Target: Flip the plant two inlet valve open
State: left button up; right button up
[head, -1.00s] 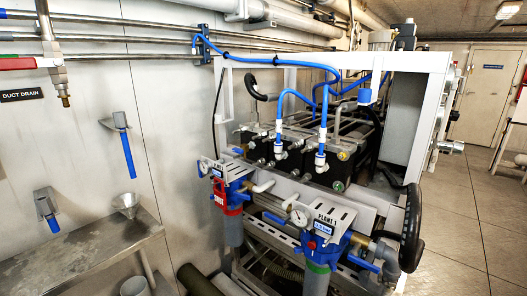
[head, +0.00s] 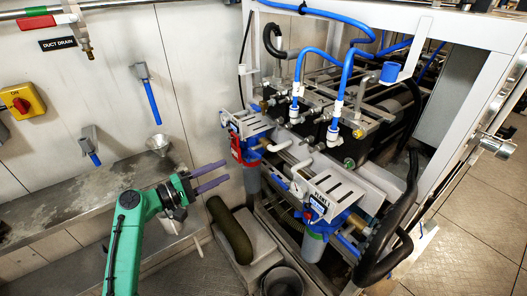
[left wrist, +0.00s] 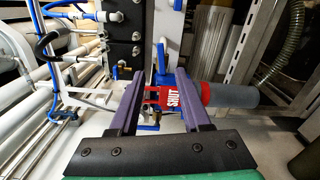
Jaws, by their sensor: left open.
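The left filter unit (head: 252,180) has a blue head with a red tag (head: 236,150) on its front and a grey bowl below. In the left wrist view the red tag (left wrist: 170,94) reads SHUT and lies between the fingers in the picture. A blue lever-like part (left wrist: 161,55) shows just beyond them; which valve it works I cannot tell. My left gripper (head: 227,173) is open and empty, left of this unit, fingers pointing at it; contact is not seen. The right unit (head: 315,243), labelled PLANT 1 earlier, carries a blue tag (head: 316,205).
A metal shelf (head: 60,208) with a funnel (head: 158,143) runs along the left wall. The white frame (head: 445,24) and a black hose (head: 385,255) bound the right side.

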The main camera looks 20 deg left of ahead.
aim_at(255, 156)
pick_arm(q)
jog(key=p+x, duration=0.3)
jog(key=x, duration=0.9)
jog(key=shift+w, duration=0.15)
jog(key=shift+w+d+f, duration=0.1)
jog(key=shift+w+d, duration=0.15)
jog(key=shift+w, duration=0.15)
grip_shut()
pick_arm(e)
jog(key=r, duration=0.3)
jog(key=shift+s+a+r, duration=0.15)
jog(key=shift+a+r, duration=0.05)
jog(key=shift+r, duration=0.1)
